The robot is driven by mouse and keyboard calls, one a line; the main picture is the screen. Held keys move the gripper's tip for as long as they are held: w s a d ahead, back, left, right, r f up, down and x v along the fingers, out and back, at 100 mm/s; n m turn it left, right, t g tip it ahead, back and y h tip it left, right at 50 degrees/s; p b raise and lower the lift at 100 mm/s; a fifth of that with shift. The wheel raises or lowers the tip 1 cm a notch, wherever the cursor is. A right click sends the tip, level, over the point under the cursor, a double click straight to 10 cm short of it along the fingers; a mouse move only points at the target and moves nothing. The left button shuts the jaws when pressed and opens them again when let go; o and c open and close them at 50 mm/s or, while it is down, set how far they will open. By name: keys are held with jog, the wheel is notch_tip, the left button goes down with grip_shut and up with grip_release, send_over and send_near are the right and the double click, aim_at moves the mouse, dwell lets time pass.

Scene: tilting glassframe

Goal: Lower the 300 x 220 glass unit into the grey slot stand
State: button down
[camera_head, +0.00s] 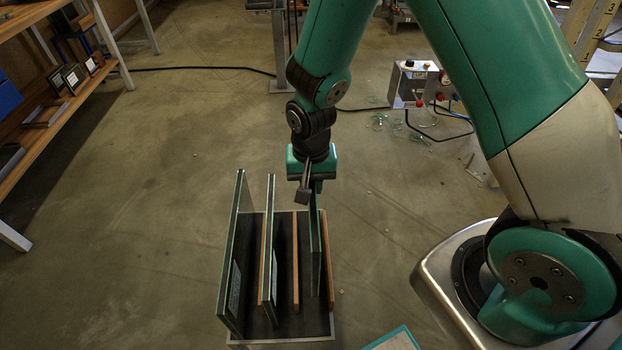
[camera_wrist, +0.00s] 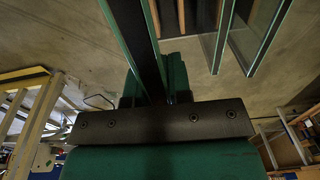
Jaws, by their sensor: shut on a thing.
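The glass unit (camera_head: 314,250) is a thin upright pane with dark edges, seen nearly edge-on in the head view. My gripper (camera_head: 313,190) is above it and shut on its upper part. The wrist view also shows the pane (camera_wrist: 136,40) running up from between the jaws (camera_wrist: 152,92). The grey slot stand (camera_head: 282,344) has a dark floor and brown dividers. The pane is over the stand's right-hand lane, between the middle divider (camera_head: 295,265) and the right divider (camera_head: 328,270). I cannot tell whether its lower edge touches the floor.
Two other glass units stand in the stand to the left, an outer one (camera_head: 235,255) and an inner one (camera_head: 268,250). A wooden shelf (camera_head: 45,135) is at the far left. A grey control box (camera_head: 412,85) with cables stands behind, at right. The floor around the stand is mostly clear.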

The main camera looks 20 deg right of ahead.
jog(key=shift+f+b, duration=4.7)
jog(key=shift+f, duration=2.95)
jog(key=c, duration=1)
grip_release()
jog(key=shift+o, duration=0.2)
notch_tip(320, 180, up, 17)
jog(key=shift+r+p, duration=0.2)
jog(key=shift+p, duration=0.85)
jog(key=s+a+r+n+y+p, duration=0.1)
jog(key=s+r+n+p, duration=0.2)
jog(key=s+r, duration=0.3)
jog(key=s+a+r+n+y+p, duration=0.1)
jog(key=s+r+n+p, duration=0.3)
jog(key=r, duration=0.7)
jog(key=s+a+r+n+y+p, duration=0.2)
jog(key=s+a+r+n+p, duration=0.1)
jog(key=s+r, duration=0.5)
jog(key=shift+a+r+n+p, duration=0.15)
jog(key=shift+r+n+p, duration=0.5)
jog(key=shift+r+n, duration=0.2)
